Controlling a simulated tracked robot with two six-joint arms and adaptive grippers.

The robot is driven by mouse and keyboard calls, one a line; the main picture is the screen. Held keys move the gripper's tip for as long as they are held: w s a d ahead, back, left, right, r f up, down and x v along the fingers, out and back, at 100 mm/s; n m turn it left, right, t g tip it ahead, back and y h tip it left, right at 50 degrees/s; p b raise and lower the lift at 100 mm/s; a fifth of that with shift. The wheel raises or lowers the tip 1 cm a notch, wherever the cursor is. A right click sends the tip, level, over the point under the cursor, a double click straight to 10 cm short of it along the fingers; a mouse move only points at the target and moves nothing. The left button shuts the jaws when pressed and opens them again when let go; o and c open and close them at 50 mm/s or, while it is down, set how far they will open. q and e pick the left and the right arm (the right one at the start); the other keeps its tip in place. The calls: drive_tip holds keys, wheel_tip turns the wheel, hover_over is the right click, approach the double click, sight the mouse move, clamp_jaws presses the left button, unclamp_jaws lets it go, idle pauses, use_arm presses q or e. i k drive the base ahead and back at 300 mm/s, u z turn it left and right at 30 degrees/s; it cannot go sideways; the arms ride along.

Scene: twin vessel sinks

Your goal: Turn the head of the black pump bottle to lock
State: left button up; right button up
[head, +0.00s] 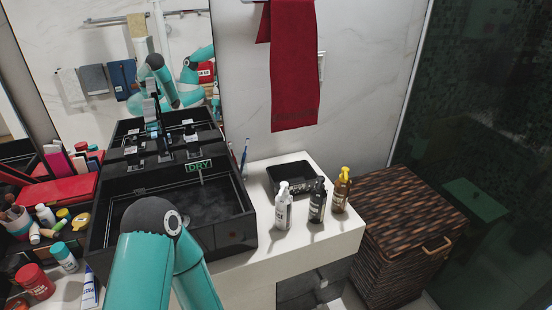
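The black pump bottle (317,203) stands upright on the white counter, in the middle of a row of three pump bottles. Its pump head (319,184) is black and too small to tell which way it is turned. A clear or white pump bottle (283,210) stands to its left, and an amber one with a yellow head (341,192) to its right. All three stand apart. A teal arm of mine rises from the bottom in front of the sink.
A black vessel sink (245,232) lies left of the bottles. A black tray (302,192) sits behind them. A wicker hamper (408,215) stands right of the counter (340,237). Toiletries, including a red jar (36,281), crowd the left. A red towel (293,65) hangs above.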

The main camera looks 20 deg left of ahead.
sight(320, 179)
drive_tip(key=u, duration=0.2)
drive_tip(key=i, duration=0.65)
drive_tip(key=u, duration=0.35)
drive_tip(key=k, duration=0.9)
drive_tip(key=u, duration=0.2)
drive_tip(key=i, duration=0.9)
drive_tip(key=z, duration=0.1)
